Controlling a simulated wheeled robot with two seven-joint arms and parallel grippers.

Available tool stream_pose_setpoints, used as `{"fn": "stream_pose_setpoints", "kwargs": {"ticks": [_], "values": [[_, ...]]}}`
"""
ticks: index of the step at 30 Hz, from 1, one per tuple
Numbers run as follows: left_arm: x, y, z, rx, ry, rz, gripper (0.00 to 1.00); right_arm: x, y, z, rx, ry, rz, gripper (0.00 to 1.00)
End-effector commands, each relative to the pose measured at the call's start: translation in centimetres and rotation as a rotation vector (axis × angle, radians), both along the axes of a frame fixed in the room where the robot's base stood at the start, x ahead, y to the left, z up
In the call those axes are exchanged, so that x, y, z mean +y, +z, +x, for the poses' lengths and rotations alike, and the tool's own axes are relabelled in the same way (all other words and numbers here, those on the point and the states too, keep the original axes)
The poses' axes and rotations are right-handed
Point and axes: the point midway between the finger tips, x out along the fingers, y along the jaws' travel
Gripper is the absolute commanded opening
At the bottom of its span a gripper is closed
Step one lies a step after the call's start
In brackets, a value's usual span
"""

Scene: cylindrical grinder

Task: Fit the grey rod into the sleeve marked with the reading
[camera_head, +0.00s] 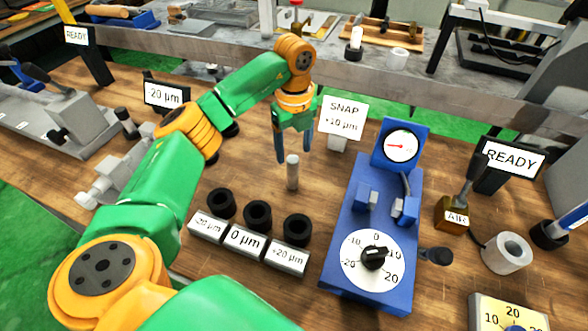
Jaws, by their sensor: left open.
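The grey rod (292,174) stands upright on the wooden bench near the middle of the view. My left gripper (294,157) points down, open, with its fingers apart around or just behind the rod's top; I cannot tell the depth. Three black sleeves stand in a row left of and nearer than the rod: the -20 µm sleeve (221,204), the 0 µm sleeve (257,216) and the +20 µm sleeve (297,231). The blue gauge (343,222) has a round dial (401,146) with a red needle pointing left; its scale is too small to read. My right gripper is not in view.
A "SNAP ±10 µm" sign (342,119) stands behind the rod. A knob dial (373,258) lies on the gauge's front. At right are the AIR lever block (452,213), a grey ring (507,252) and a READY sign (512,158). Bare bench surrounds the rod.

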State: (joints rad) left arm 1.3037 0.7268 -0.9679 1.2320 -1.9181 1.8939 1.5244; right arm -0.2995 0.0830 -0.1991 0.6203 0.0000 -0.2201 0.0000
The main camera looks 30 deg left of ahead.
Motion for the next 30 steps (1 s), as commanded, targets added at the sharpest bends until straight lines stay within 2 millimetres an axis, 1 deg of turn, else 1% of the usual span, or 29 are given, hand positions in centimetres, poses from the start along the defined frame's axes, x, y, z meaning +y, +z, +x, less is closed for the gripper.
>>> {"fn": "stream_pose_setpoints", "kwargs": {"ticks": [1, 3, 6, 9, 14, 15, 17, 18, 20, 21, 22, 30], "values": [[0.0, -0.5, -0.4, 0.005, -0.003, 0.0, 0.71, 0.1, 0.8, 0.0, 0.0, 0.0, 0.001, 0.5], [0.0, -1.9, -0.9, 0.006, -0.002, -0.001, 0.71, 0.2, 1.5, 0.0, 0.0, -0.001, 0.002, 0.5], [-0.1, -3.7, -0.8, 0.003, -0.001, -0.003, 0.71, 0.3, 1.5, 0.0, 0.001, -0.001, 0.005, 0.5], [-0.1, -4.4, -0.7, -0.001, -0.003, -0.004, 0.71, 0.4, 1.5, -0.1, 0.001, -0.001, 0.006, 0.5], [-0.2, -4.5, -0.7, -0.002, -0.004, -0.004, 0.71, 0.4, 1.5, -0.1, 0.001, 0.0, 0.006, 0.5], [-0.2, -4.5, -0.7, -0.002, -0.004, -0.004, 0.61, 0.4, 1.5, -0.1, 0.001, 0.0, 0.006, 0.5], [-0.2, -4.5, -0.7, -0.002, -0.004, -0.004, 0.45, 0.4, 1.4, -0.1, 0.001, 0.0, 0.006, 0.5], [-0.2, -4.5, -0.7, -0.002, -0.004, -0.004, 0.34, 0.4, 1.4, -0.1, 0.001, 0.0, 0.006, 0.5], [-0.2, -4.5, -0.7, -0.002, -0.004, -0.004, 0.17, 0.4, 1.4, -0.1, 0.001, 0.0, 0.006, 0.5], [-0.2, -4.5, -0.7, -0.002, -0.004, -0.004, 0.07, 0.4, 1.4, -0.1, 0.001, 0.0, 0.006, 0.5], [-0.2, -4.5, -0.7, -0.002, -0.004, -0.004, 0.0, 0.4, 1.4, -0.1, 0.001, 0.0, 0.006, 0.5], [-0.2, -4.5, -0.7, -0.002, -0.004, -0.004, 0.0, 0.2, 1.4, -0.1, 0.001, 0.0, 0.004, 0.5]]}}
